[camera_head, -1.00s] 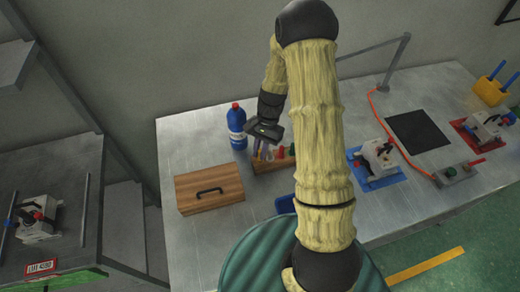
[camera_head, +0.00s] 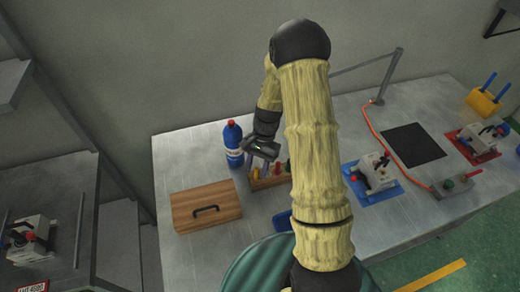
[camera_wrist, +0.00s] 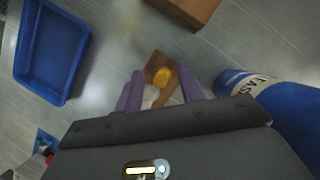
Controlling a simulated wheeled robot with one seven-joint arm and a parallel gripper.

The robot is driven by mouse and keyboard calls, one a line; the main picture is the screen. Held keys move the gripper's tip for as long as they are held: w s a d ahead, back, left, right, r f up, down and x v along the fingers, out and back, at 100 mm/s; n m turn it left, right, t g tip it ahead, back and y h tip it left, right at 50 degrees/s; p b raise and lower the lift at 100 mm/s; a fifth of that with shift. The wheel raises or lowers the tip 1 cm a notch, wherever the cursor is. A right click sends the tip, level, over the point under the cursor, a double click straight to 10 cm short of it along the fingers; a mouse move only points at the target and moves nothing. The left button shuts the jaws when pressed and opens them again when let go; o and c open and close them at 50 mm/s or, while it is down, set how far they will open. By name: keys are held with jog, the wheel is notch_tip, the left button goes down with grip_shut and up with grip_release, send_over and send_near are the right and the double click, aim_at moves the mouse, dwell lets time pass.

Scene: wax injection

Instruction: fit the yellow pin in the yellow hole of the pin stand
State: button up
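The wooden pin stand (camera_head: 272,182) sits on the metal table, with several coloured pins standing in it, partly hidden by my arm. In the wrist view part of its wood (camera_wrist: 155,61) shows between my fingers. A round yellow piece (camera_wrist: 162,77) appears there; I cannot tell whether it is the yellow pin's top or the yellow hole's marking. My gripper (camera_wrist: 161,80) has its two purple fingers apart, one on each side of the yellow piece, with gaps visible. In the head view my gripper (camera_head: 260,162) is over the stand's left part. The rest of the stand is hidden below my gripper.
A blue bottle (camera_head: 232,144) stands close to my gripper, at the right in the wrist view (camera_wrist: 285,105). A wooden box with a handle (camera_head: 190,212) lies at left. A blue tray (camera_wrist: 28,72) is nearby. A clamp on a blue plate (camera_head: 385,188) stands farther right.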

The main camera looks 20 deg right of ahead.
jog(key=b+v, duration=0.2)
jog(key=v, duration=1.5)
jog(key=s+a+n+t+h, duration=0.1)
jog(key=s+a+n+t, duration=0.1)
jog(key=s, duration=0.6)
jog(key=s+a+n+t+h, duration=0.2)
jog(key=s+n+t, duration=0.1)
jog(key=s+n, duration=0.4)
jog(key=shift+s+a+f+t, duration=0.3)
jog(key=shift+s+a+t, duration=0.1)
jog(key=shift+s, duration=0.1)
jog(key=shift+d, duration=0.1)
